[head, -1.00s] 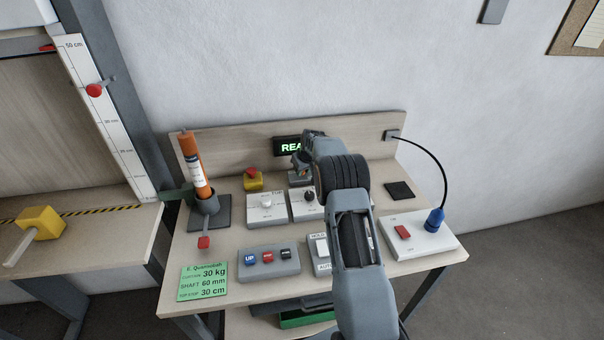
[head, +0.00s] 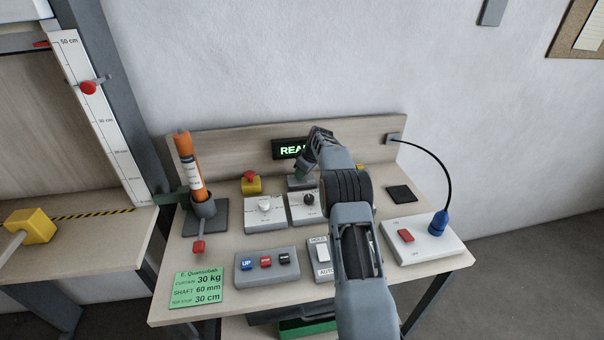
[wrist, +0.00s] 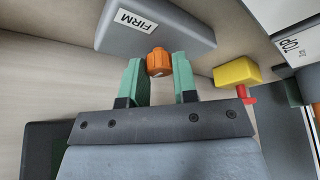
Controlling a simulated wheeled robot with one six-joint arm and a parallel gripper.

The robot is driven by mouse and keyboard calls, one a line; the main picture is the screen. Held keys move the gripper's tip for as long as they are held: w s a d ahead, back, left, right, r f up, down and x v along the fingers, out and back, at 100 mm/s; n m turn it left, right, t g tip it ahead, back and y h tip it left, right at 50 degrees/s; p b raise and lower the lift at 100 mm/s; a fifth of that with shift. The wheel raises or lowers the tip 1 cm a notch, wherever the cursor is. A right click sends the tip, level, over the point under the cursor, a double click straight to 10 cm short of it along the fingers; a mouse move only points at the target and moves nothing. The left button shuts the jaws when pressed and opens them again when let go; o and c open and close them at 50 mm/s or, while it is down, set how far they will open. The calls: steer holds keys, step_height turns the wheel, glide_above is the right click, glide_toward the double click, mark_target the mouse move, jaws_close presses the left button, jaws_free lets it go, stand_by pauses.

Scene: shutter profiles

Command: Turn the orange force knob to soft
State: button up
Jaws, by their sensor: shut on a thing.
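The orange force knob (wrist: 158,62) sticks out of a grey box (wrist: 190,28) with a FIRM label (wrist: 136,21) in the wrist view. My gripper (wrist: 159,72) has its green fingers on either side of the knob, shut on it. The knob's pointer mark is hard to read. In the head view my gripper (head: 303,167) is at the grey box (head: 300,183) near the back panel, and my wrist hides the knob.
A yellow block with a red button (head: 250,183) stands left of the grey box. Two white dial panels (head: 265,222) lie in front. The READY display (head: 289,149) is behind, partly covered by my arm. An orange tube (head: 188,160) stands at the left.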

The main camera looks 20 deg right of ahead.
steer(key=o, duration=0.9)
steer(key=b+v, duration=0.1)
steer(key=v, duration=1.2)
steer(key=shift+s+r, duration=0.15)
steer(key=shift+r, duration=0.25)
